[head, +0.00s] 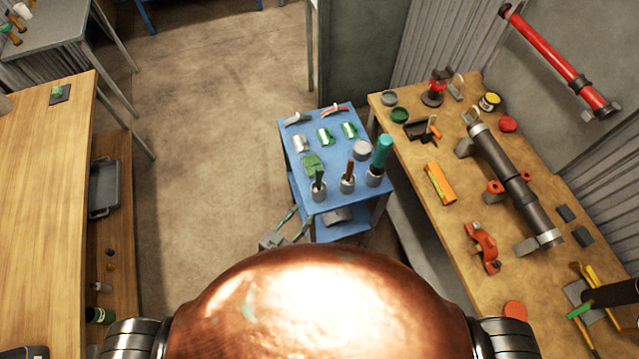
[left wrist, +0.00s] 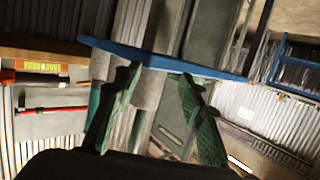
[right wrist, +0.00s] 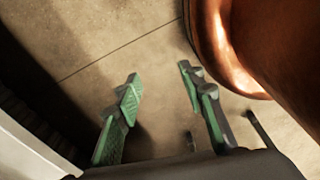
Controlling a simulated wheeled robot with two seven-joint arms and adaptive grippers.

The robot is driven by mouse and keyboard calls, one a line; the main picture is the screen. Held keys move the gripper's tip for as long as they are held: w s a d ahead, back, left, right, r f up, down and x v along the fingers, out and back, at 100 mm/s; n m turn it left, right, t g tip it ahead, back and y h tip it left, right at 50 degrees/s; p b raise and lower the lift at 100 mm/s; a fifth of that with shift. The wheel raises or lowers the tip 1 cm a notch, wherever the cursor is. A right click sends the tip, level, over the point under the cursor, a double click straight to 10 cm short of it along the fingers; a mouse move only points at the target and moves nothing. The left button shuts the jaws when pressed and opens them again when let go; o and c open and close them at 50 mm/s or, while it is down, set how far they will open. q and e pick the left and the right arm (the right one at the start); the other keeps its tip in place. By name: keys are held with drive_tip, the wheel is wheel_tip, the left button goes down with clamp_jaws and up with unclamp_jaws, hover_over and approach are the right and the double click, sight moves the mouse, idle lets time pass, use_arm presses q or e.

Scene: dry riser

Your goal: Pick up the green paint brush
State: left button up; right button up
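A blue cart (head: 330,202) holds several items. At its near left corner, a dark green brush-like handle (head: 318,180) stands upright in a small grey cup (head: 319,195). A brown-handled one (head: 349,171) and a thick teal one (head: 382,152) stand in cups to its right. My left gripper (head: 294,222) is just off the cart's near left corner, apart from the green handle. In the left wrist view its green-padded fingers (left wrist: 155,100) are spread and empty, with the cart's blue edge (left wrist: 165,62) beyond. My right gripper (right wrist: 165,95) is open and empty above the floor.
Metal cans (head: 324,136) and a green item (head: 312,163) sit farther back on the cart. A wooden workbench (head: 405,162) with pipe and tools stands close on the right. A wooden table (head: 40,190) is at the left. Open floor (head: 205,150) lies between.

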sight(319, 180)
use_arm(q)
drive_tip(key=d+r+n+t, duration=0.1)
drive_tip(key=r+t, duration=0.1)
drive_tip(key=r, duration=0.2)
drive_tip(key=w+d+r+n+t+y, duration=0.1)
drive_tip(key=d+r+t, duration=0.1)
drive_tip(key=r, duration=0.3)
drive_tip(key=w+d+r+n+t+y, duration=0.1)
drive_tip(key=r+t, duration=0.1)
drive_tip(key=r, duration=0.2)
drive_tip(key=shift+w+d+r, duration=0.1)
drive_tip(key=shift+d+r, duration=0.1)
drive_tip(key=shift+d, duration=0.1)
drive_tip(key=shift+d+r+n+y, duration=0.1)
drive_tip(key=shift+r+n+y, duration=0.25)
drive_tip(key=shift+n+y, duration=0.6)
drive_tip(key=shift+s+d+y, duration=0.1)
drive_tip(key=shift+s+y, duration=0.3)
drive_tip(key=shift+y, duration=0.45)
drive_tip(key=shift+d+f+n+g+y, duration=0.2)
drive_tip(key=shift+f+n+g+y, duration=0.25)
drive_tip(key=shift+y, duration=0.25)
drive_tip(key=w, duration=0.6)
drive_tip(key=shift+d+r, duration=0.1)
drive_tip(key=shift+d, duration=0.3)
drive_tip(key=shift+w, duration=0.45)
use_arm(e)
drive_tip(key=shift+d+f, duration=0.25)
